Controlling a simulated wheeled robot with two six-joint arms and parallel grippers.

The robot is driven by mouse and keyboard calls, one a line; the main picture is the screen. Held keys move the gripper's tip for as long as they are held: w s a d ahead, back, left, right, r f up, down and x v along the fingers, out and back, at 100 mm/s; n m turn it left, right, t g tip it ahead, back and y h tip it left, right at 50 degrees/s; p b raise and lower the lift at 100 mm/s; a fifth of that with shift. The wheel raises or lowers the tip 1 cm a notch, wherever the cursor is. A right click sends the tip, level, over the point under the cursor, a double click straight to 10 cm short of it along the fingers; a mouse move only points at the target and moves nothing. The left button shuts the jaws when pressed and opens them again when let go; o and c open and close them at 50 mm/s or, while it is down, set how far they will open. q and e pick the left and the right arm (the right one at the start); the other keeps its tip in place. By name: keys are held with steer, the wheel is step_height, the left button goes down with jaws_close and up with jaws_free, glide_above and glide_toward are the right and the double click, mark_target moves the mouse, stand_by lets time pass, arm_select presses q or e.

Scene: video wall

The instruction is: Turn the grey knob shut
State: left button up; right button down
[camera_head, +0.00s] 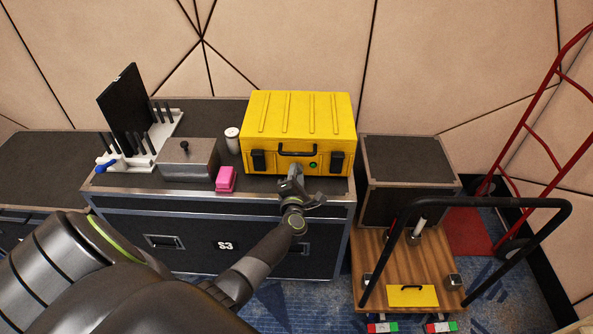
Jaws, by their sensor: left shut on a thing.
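A yellow case (301,118) stands on the right part of the black flight case top. Its front has dark latches, a black handle (297,151) and a small green round spot (313,164). My left gripper (294,178) is at the lower middle of that front, just left of the green spot. It is shut on the grey knob, which the fingers mostly hide, so I cannot tell how far it is turned. My right gripper is not in view.
A metal box (188,158) with a dark knob, a pink block (226,178), a white roll (232,140) and a white rack (142,153) with a black panel stand left of the yellow case. A cart (407,268) is at the right.

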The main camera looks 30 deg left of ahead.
arm_select(q)
steer(key=m+p, duration=0.2)
steer(key=m, duration=0.2)
steer(key=shift+r+p, duration=0.15)
steer(key=shift+p, duration=0.15)
steer(key=shift+d+m+p, duration=0.1)
steer(key=shift+m+p, duration=0.6)
steer(key=shift+m, duration=0.9)
steer(key=o, duration=1)
steer(key=shift+y, duration=0.3)
steer(key=v, duration=1.7)
steer(key=shift+s+r, duration=0.15)
steer(key=shift+s, duration=0.05)
